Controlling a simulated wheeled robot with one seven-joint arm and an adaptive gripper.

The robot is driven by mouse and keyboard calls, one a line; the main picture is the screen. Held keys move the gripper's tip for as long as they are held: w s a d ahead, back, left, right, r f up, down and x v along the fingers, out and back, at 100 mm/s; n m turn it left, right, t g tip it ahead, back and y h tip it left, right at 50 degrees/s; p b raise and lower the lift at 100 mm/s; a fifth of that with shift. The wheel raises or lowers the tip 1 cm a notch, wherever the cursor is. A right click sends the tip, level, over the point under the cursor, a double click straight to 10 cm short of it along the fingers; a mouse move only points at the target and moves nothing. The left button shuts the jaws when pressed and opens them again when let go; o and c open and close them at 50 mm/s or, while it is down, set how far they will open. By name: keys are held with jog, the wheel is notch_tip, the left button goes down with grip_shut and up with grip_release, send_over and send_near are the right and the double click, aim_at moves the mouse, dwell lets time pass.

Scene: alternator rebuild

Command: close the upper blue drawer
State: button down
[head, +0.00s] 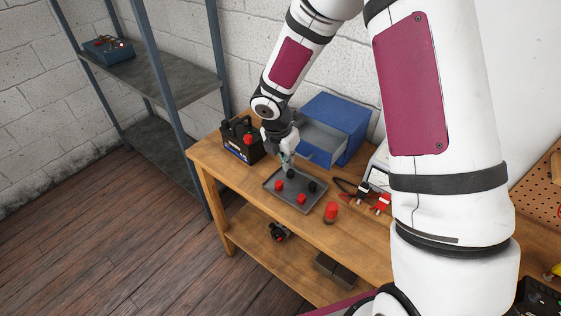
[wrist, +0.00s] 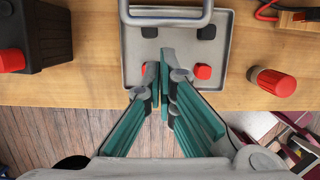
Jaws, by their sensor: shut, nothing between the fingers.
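The blue drawer cabinet (head: 350,118) stands at the back of the wooden bench. Its upper drawer (head: 318,151) is pulled out, and the grey inside shows. My gripper (head: 288,168) is in front of the drawer, above the grey tray (head: 272,188). In the wrist view my gripper (wrist: 163,76) has its teal fingers together with nothing between them. A grey U-shaped bar (wrist: 166,22), which looks like the drawer handle, lies just beyond the fingertips, apart from them in the picture. My wrist partly hides the drawer's left side in the head view.
The tray holds red and black caps. A black battery (head: 236,147) stands left of the drawer, close to my wrist. A red cylinder (head: 331,212) and clamps (head: 381,204) are to the right. A metal shelf (head: 165,80) stands left of the bench.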

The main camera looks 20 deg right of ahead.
jog(key=shift+w+d+r, duration=0.1)
jog(key=shift+w+d, duration=0.3)
jog(key=shift+w, duration=0.05)
jog(key=b, duration=0.3)
send_near(312, 144)
jog(key=x, duration=0.5)
jog(key=shift+s+a, duration=0.15)
jog(key=shift+a, duration=0.1)
jog(key=shift+d, duration=0.25)
